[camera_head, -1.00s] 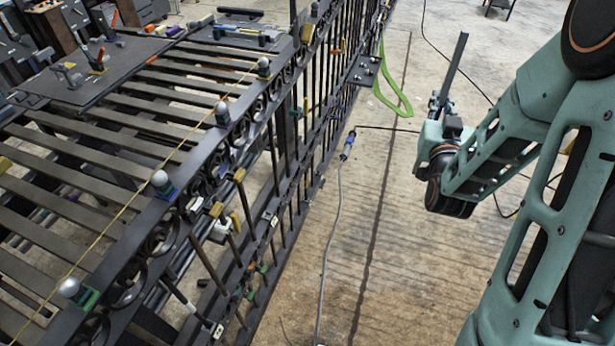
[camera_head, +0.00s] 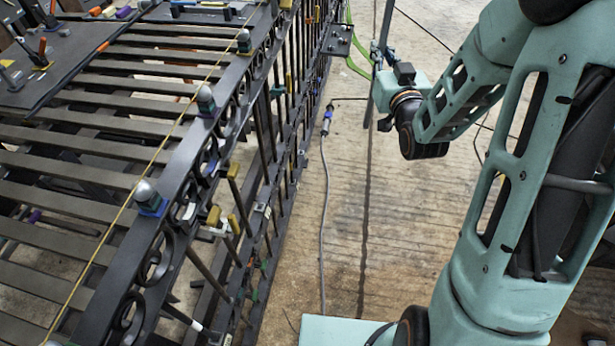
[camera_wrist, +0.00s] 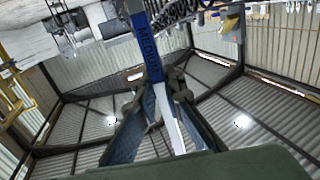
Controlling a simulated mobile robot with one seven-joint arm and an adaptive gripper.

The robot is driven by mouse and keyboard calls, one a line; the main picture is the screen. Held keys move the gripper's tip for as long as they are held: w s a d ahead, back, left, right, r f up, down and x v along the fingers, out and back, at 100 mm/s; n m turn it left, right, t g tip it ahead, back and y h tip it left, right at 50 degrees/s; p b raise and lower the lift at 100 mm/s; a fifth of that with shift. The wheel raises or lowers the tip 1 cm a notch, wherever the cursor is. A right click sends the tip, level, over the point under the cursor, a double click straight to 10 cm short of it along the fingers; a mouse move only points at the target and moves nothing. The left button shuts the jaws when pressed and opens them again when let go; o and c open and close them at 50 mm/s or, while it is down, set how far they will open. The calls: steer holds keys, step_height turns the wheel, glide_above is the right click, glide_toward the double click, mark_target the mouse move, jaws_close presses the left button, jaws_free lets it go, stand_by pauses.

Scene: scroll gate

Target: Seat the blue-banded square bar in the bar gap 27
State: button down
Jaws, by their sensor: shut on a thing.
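My gripper (camera_wrist: 165,84) is shut on a bar (camera_wrist: 140,28) in the wrist view. In the head view my gripper (camera_head: 383,92) is small and seen from the side. The bar (camera_head: 385,32) stands there nearly upright and slightly tilted, apart from the gate and to its right. The dark scroll gate (camera_head: 174,185) runs along the left with many upright bars. I cannot tell which of its gaps is gap 27.
A yellow string (camera_head: 130,200) runs along the gate's top past ball-topped clamps (camera_head: 145,192). A grey cable (camera_head: 325,210) lies on the concrete floor. A green hose (camera_head: 352,62) and a dark bracket plate (camera_head: 338,40) are near the gate's far end. Floor (camera_head: 390,250) right of the gate is mostly open.

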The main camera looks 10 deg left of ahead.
steer(key=s+a+f+n+g+y+b, duration=0.3)
steer(key=a+f+n+g+y+b, duration=0.3)
steer(key=f+b, duration=0.45)
steer(key=s+a+f+n+g+y+b, duration=0.2)
steer(key=a+f+n+g+y+b, duration=0.2)
steer(key=a+f+y+b, duration=0.5)
steer(key=s+f+n+g+b, duration=0.2)
steer(key=s+f+g+b, duration=0.15)
steer(key=f, duration=0.25)
steer(key=s+f+n+g+b, duration=0.2)
steer(key=f+g+b, duration=0.15)
steer(key=f, duration=0.25)
steer(key=a+f+b, duration=0.1)
steer(key=a+b, duration=0.2)
steer(key=a, duration=1.2)
steer(key=shift+w+a+n+t, duration=0.3)
steer(key=shift+w+a, duration=0.05)
steer(key=shift+w, duration=0.1)
steer(key=shift+d, duration=0.15)
steer(key=shift+f+b, duration=0.65)
steer(key=shift+f, duration=0.5)
stand_by(0.5)
steer(key=shift+a+f+p, duration=0.15)
steer(key=shift+a+p, duration=0.3)
steer(key=shift+a, duration=0.15)
stand_by(0.5)
